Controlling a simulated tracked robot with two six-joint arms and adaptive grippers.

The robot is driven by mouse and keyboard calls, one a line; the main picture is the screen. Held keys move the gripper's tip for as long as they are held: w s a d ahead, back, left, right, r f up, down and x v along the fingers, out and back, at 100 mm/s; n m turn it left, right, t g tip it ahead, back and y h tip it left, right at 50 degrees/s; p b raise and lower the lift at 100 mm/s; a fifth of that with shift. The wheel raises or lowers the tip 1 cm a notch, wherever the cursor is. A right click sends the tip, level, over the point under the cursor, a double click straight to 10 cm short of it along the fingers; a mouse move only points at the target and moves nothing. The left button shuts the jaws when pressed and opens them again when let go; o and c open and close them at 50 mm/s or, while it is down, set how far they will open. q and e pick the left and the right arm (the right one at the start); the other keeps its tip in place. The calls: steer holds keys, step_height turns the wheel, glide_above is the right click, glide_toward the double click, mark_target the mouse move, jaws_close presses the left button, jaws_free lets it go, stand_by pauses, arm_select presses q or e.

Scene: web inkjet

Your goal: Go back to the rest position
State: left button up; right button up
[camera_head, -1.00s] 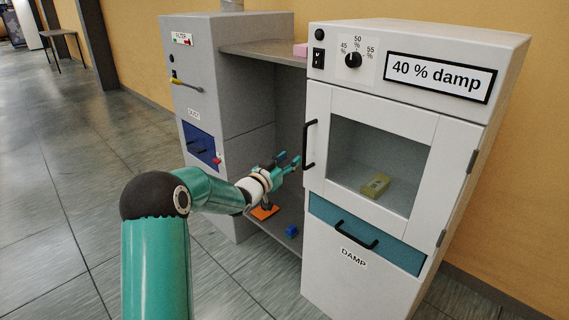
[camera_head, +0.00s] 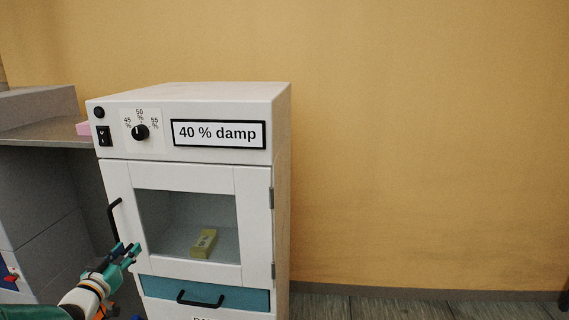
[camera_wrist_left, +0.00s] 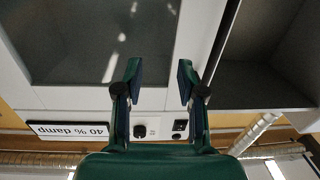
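My left gripper (camera_head: 130,250) reaches in from the lower left in the head view, in front of the white damp cabinet (camera_head: 281,200) and near its black door handle (camera_head: 113,219). In the left wrist view the gripper (camera_wrist_left: 157,82) has its two fingers spread apart with nothing between them. The cabinet also shows there upside down, with its label (camera_wrist_left: 67,130) and black dial (camera_wrist_left: 139,131) behind the fingers. The cabinet door is shut. My right gripper is in neither view.
A yellow-green block (camera_head: 204,243) lies behind the door window. A teal drawer (camera_head: 248,299) sits below, shut. A pink block (camera_head: 83,128) rests on the grey shelf (camera_head: 40,133) at left. Bare floor (camera_head: 400,307) shows at right along the orange wall.

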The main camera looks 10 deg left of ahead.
arm_select(q)
steer(key=s+d+f+g+h+p, duration=0.1)
steer(key=d+f+g+h+p, duration=0.1)
steer(key=d+f, duration=0.5)
steer(key=s+d+f+g+h+p, duration=0.15)
steer(key=d+f, duration=0.25)
steer(key=d, duration=0.7)
steer(key=d+f+g+h+p, duration=0.25)
steer(key=d+f, duration=0.25)
steer(key=d, duration=0.4)
steer(key=s+d+f+g+p, duration=0.1)
steer(key=s+d+f+g, duration=0.3)
steer(key=s, duration=0.3)
steer(key=s+d+f+g+p, duration=0.1)
steer(key=s+d+f+g, duration=0.1)
steer(key=s+d+f, duration=0.35)
steer(key=s+d+f+g, duration=0.1)
steer(key=s+g, duration=0.4)
steer(key=s, duration=1.1)
steer(key=shift+s+d+f, duration=0.25)
steer(key=shift+d+f, duration=0.15)
steer(key=shift+f, duration=0.15)
